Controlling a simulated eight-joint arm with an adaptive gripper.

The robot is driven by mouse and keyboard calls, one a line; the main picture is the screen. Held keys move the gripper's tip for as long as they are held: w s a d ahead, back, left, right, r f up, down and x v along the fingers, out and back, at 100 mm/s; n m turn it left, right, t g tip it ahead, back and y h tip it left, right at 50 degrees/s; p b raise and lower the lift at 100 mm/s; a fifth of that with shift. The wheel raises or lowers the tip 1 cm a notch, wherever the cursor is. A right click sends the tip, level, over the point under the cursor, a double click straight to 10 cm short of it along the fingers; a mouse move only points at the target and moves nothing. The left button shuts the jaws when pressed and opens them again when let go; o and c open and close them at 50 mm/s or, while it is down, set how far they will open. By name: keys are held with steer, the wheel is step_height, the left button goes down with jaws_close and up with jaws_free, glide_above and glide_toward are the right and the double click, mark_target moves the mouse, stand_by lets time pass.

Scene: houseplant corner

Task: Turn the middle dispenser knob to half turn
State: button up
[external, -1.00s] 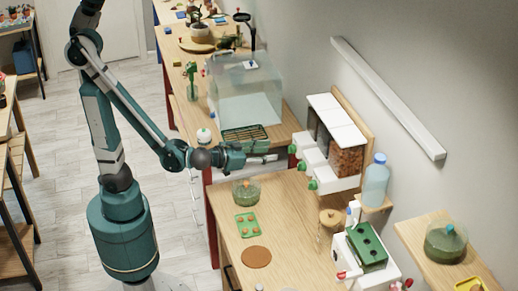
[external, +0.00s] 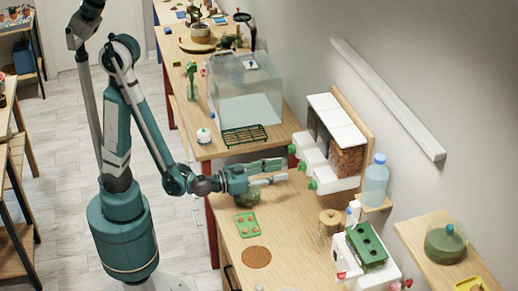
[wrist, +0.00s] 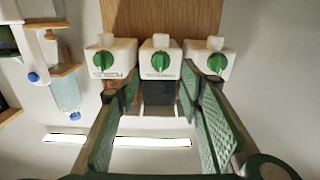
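The dispenser is a wall-mounted row of three white-fronted units with green knobs. The middle knob (wrist: 160,62) is round with an upright ridge in the wrist view, and in the external view the middle knob (external: 302,167) faces my gripper (external: 286,171). My gripper (wrist: 160,88) is open and empty, its green-padded fingers on either side of the middle unit's line. The fingertips appear just short of the fronts; I cannot tell whether they touch anything. The other two knobs (wrist: 103,63) (wrist: 217,63) sit outside the fingers.
A water bottle (external: 376,182) stands on a small shelf beside the dispenser. Below are a green-topped box (external: 366,245), a lidded jar (external: 329,222), a green tray (external: 246,224) and a brown round mat (external: 257,257). A clear tank (external: 246,90) stands on the bench behind.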

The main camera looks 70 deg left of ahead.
mark_target(301, 167)
steer(key=shift+w, duration=0.15)
steer(key=w+b, duration=0.1)
steer(key=w, duration=0.6)
steer(key=shift+w, duration=0.25)
stand_by(0.4)
steer(key=c, duration=0.9)
